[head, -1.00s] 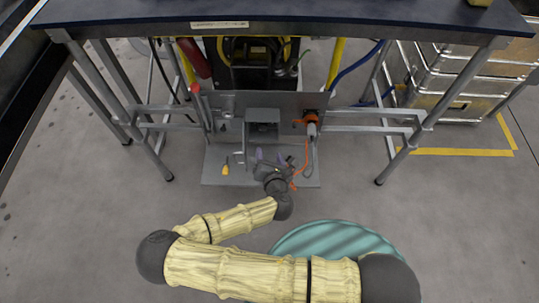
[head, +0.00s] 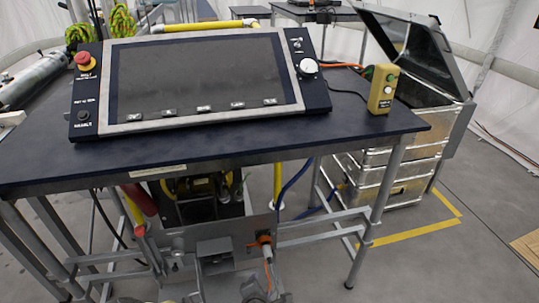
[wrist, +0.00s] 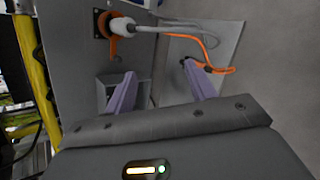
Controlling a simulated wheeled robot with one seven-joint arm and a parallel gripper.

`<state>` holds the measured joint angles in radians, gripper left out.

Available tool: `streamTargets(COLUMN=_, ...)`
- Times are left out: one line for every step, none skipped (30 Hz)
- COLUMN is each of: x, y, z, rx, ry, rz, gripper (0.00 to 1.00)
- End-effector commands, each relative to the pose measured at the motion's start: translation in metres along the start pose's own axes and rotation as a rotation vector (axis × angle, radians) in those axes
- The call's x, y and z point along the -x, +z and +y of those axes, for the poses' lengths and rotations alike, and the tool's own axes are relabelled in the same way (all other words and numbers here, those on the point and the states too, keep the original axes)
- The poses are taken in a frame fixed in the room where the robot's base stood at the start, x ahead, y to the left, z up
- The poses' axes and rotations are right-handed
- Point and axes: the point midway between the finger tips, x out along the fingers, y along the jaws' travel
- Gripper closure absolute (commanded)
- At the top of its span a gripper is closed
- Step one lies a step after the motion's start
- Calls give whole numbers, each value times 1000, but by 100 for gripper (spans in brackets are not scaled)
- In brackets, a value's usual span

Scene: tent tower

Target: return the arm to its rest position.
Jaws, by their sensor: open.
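My gripper shows in the wrist view (wrist: 159,69) with its two pale purple fingers spread apart and nothing between them. They point toward a grey metal panel (wrist: 68,38) with a ledge. A white plug (wrist: 122,24) sits at an orange socket (wrist: 101,24) on this panel, ahead of and to the left of the fingers. In the head view the panel (head: 185,240) stands below the table, and the orange socket (head: 264,240) is on its right part. Only a grey piece near the bottom edge there may be my gripper; most of my arm is out of view.
A dark table (head: 375,122) carries a large console screen (head: 200,75) and a yellow button box (head: 382,90). Grey table legs flank the panel. An orange cable (wrist: 208,56) hangs near the right finger. Metal cases (head: 400,155) stand at right, with open floor in front.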

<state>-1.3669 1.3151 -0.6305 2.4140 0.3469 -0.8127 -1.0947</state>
Motion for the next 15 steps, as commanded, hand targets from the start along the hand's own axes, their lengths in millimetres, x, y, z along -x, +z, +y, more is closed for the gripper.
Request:
streamTargets(x=1, y=10, z=-2, rx=-109, ry=-59, rz=-9, gripper=45)
streamTargets(x=2, y=14, z=-5, rx=-168, ry=-94, rz=-13, gripper=45)
streamTargets(x=4, y=20, z=-7, rx=-245, ry=-138, rz=-19, gripper=45)
streamTargets(x=6, y=24, z=-9, rx=-302, ry=-171, rz=-23, gripper=45)
streamTargets(x=8, y=28, z=-10, rx=-360, ry=-202, rz=-29, gripper=45)
streamTargets(x=10, y=34, z=-12, rx=-435, ry=-243, rz=-35, gripper=45)
streamTargets(x=13, y=38, z=-12, rx=-490, ry=-273, rz=-40, gripper=45)
streamTargets(x=16, y=41, z=-13, rx=-545, ry=-301, rz=-44, gripper=45)
streamTargets(x=19, y=47, z=-13, rx=-618, ry=-337, rz=-50, gripper=45)
streamTargets(x=22, y=51, z=-12, rx=-671, ry=-363, rz=-54, gripper=45)
streamTargets(x=25, y=55, z=-11, rx=-723, ry=-387, rz=-58, gripper=45)
streamTargets(x=30, y=60, z=-10, rx=-792, ry=-420, rz=-63, gripper=45)
streamTargets(x=34, y=65, z=-9, rx=-844, ry=-442, rz=-68, gripper=45)
streamTargets(x=37, y=69, z=-8, rx=-894, ry=-465, rz=-71, gripper=45)
streamTargets(x=42, y=75, z=-5, rx=-959, ry=-493, rz=-77, gripper=45)
